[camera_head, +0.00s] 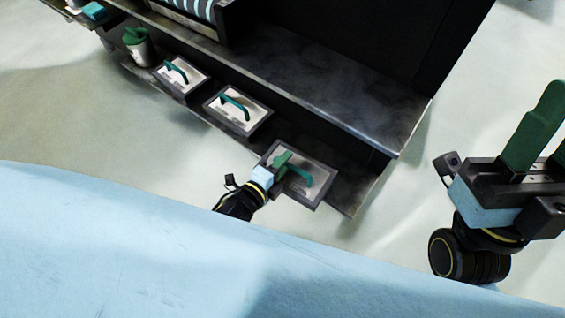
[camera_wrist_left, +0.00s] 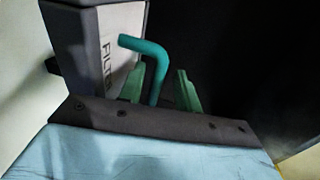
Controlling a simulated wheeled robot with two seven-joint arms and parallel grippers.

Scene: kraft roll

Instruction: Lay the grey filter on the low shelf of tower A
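A grey-framed filter (camera_head: 322,189) with a pale face and a teal handle (camera_head: 318,177) is at the right end of the low shelf (camera_head: 347,193) of the dark tower. Whether it rests fully on the shelf is unclear. My left gripper (camera_head: 283,167) is at its handle. In the left wrist view the filter (camera_wrist_left: 122,36) shows printed lettering, and its bent teal handle (camera_wrist_left: 157,64) passes between the green fingers of my left gripper (camera_wrist_left: 160,90). A dark gap separates the handle from one finger. My right gripper (camera_head: 545,140) is raised at the right, its fingers apart and empty.
Two similar filters with teal handles, a left one (camera_head: 172,84) and a middle one (camera_head: 222,114), lie farther left on the low shelf. A grey canister with a green top (camera_head: 139,48) stands beyond them. The upper shelf (camera_head: 330,85) overhangs, its right part bare.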

